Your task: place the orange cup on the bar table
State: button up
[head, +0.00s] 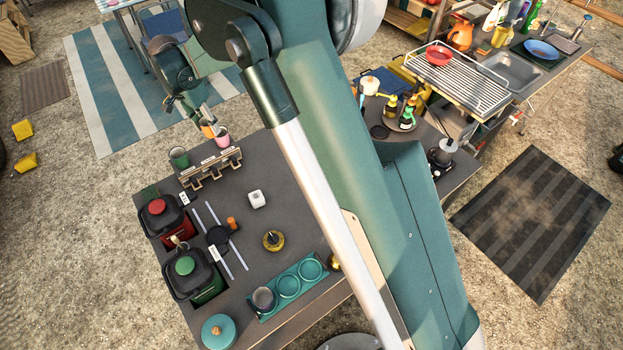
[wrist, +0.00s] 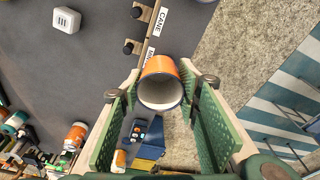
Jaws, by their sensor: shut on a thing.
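The orange cup (wrist: 160,68), with a pale inside and a dark rim, sits between the green finger pads in the wrist view. Its open end faces the camera. My gripper (wrist: 160,95) is shut on it. In the head view, my gripper (head: 203,119) and the orange cup (head: 207,131) are just past the far edge of the dark grey table (head: 290,180), beside a wooden rack (head: 210,166) with pegs and labels. I cannot tell which surface is the bar table; a light chequered table top (head: 118,3) shows only partly at the top left.
A pink cup (head: 222,140) and a green cup (head: 179,158) are at the rack. A white cube (head: 256,199), two dispensers (head: 163,222) and a teal tray (head: 287,287) stand on the dark table. A striped mat (head: 100,85) lies on the ground beyond. My arm hides the middle.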

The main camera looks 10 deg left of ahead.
jog(key=d+f+m+b, duration=0.1)
jog(key=d+f, duration=0.2)
jog(key=d, duration=1.8)
jog(key=d+f+m+b, duration=0.2)
jog(key=d+f, duration=0.2)
jog(key=d, duration=1.8)
jog(key=shift+s+d+m, duration=0.2)
jog(key=shift+s+m, duration=0.1)
jog(key=shift+f, duration=0.1)
jog(key=shift+f+b, duration=0.4)
jog(key=shift+f, duration=2.5)
jog(key=shift+f, duration=2.05)
jog(key=shift+f+b, duration=0.2)
jog(key=shift+b, duration=0.15)
